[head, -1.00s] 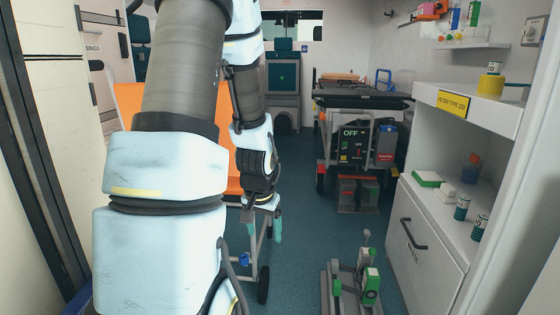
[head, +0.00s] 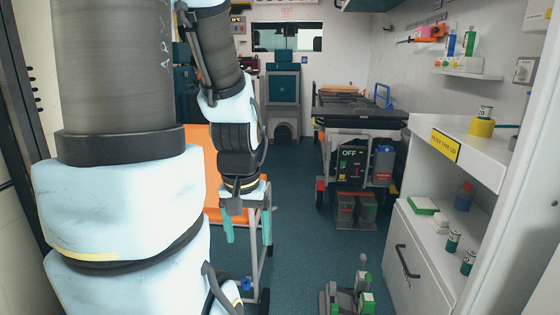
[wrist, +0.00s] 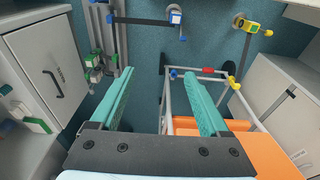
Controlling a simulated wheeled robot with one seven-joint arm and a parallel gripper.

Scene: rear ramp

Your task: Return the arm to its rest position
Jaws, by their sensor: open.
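My arm fills the left of the head view, with a thick upper part at the near left and a slimmer forearm reaching down to the gripper. My gripper (head: 248,236) points downward in front of the orange seat (head: 213,165). Its two teal fingers stand apart with nothing between them. The wrist view also shows my gripper (wrist: 160,76) open and empty above the teal floor (wrist: 150,40). A metal frame (wrist: 195,85) lies below and close to the right finger in that view; I cannot tell the gap.
A stretcher (head: 355,118) stands at the back right. A white counter (head: 490,150) with a cabinet runs along the right. A green and grey device (head: 362,298) sits on the floor at the front. The middle floor (head: 310,240) is clear.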

